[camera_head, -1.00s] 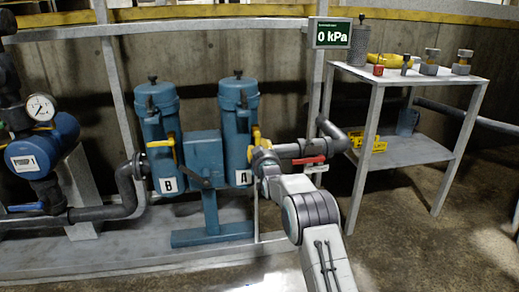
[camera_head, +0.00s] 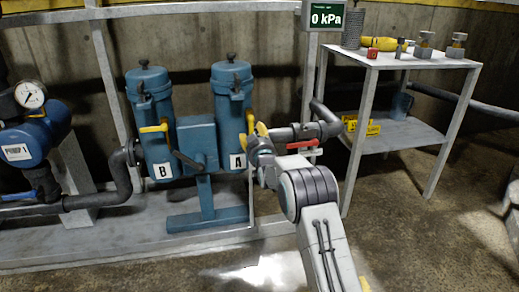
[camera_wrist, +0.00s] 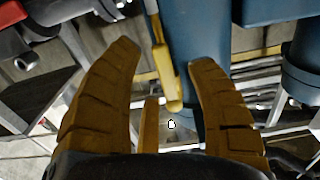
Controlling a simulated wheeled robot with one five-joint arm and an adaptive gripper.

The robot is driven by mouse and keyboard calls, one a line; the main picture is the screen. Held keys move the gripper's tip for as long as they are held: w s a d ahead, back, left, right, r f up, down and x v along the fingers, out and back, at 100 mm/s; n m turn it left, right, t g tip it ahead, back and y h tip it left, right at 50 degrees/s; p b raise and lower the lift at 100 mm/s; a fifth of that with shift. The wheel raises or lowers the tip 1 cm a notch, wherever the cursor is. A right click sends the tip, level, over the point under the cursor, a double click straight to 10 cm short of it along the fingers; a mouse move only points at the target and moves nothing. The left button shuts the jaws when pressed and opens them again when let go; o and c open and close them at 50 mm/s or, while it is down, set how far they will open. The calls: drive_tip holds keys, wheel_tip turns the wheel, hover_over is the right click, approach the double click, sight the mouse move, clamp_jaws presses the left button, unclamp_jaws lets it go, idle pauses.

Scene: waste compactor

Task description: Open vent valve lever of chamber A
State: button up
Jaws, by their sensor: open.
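Chamber A (camera_head: 231,108) is a blue upright canister marked "A", beside the similar chamber B (camera_head: 157,130). The yellow vent valve lever of chamber A (camera_head: 250,121) shows at its right side, partly hidden by my gripper (camera_head: 259,134). In the wrist view the lever (camera_wrist: 163,62) hangs down along the blue canister (camera_wrist: 195,35). My gripper (camera_wrist: 162,56) is open, with one brown finger on each side of the lever's lower end. The lever looks nearer the right finger; I cannot tell whether it touches.
A dark pipe with a red handle (camera_head: 302,144) runs just right of my gripper. A display (camera_head: 326,17) reads 0 kPa. A grey shelf table (camera_head: 400,60) stands at the right. Chamber B's yellow lever (camera_head: 153,128) points left. Open floor lies in front.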

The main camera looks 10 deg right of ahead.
drive_tip(key=s, duration=0.9)
drive_tip(key=shift+s, duration=0.2)
drive_tip(key=shift+a, duration=0.1)
drive_tip(key=s+r+g+p, duration=0.3)
drive_tip(key=s+r+p, duration=0.4)
drive_tip(key=r+p, duration=0.35)
drive_tip(key=s+r+g+p, duration=0.3)
drive_tip(key=s+r+p, duration=0.4)
drive_tip(key=r+p, duration=0.3)
drive_tip(key=s+r+g+p, duration=0.3)
drive_tip(key=s+r+p, duration=0.3)
drive_tip(key=s, duration=0.5)
drive_tip(key=s+r+g+p, duration=0.2)
drive_tip(key=s+r+p, duration=0.4)
drive_tip(key=s, duration=0.6)
drive_tip(key=s+r+g+p, duration=0.3)
drive_tip(key=s+r+p, duration=0.4)
drive_tip(key=s+p, duration=0.2)
drive_tip(key=shift+s+a+g+p, duration=0.3)
drive_tip(key=shift+s+a+p, duration=0.1)
drive_tip(key=shift+s, duration=0.8)
